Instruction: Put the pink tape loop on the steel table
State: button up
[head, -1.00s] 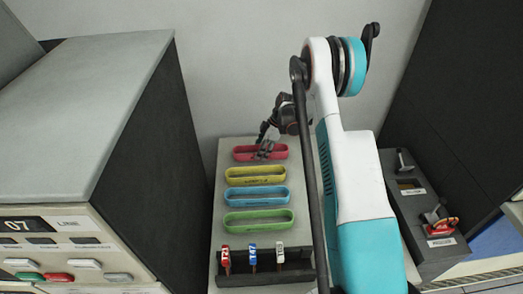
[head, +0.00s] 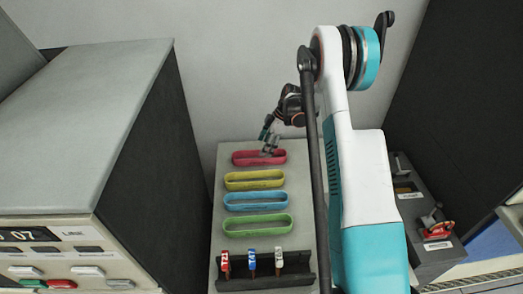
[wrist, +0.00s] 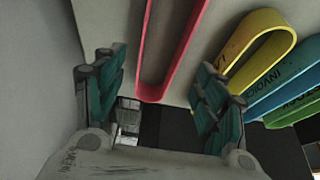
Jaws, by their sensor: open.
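The pink tape loop (head: 242,158) is a long oval band at the far end of a light grey table top (head: 230,232), behind the other loops. My gripper (head: 268,151) is over the loop's right half in the head view and covers part of its back edge. In the wrist view my gripper (wrist: 162,62) has its two teal-padded fingers spread wide. One rounded end of the pink loop (wrist: 150,94) shows between them. I cannot tell whether the fingers touch it. The gripper holds nothing.
Yellow (head: 254,188), blue (head: 256,207) and green (head: 257,232) loops lie in a row nearer the camera. A dark rack (head: 262,285) with several stamps stands at the near end. A wall (head: 250,60) rises close behind. A large cabinet (head: 150,140) stands left, a lever box (head: 430,240) right.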

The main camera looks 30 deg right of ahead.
jog(key=p+v, duration=0.1)
jog(key=v, duration=0.4)
jog(key=shift+d+r, duration=0.15)
jog(key=shift+r, duration=0.2)
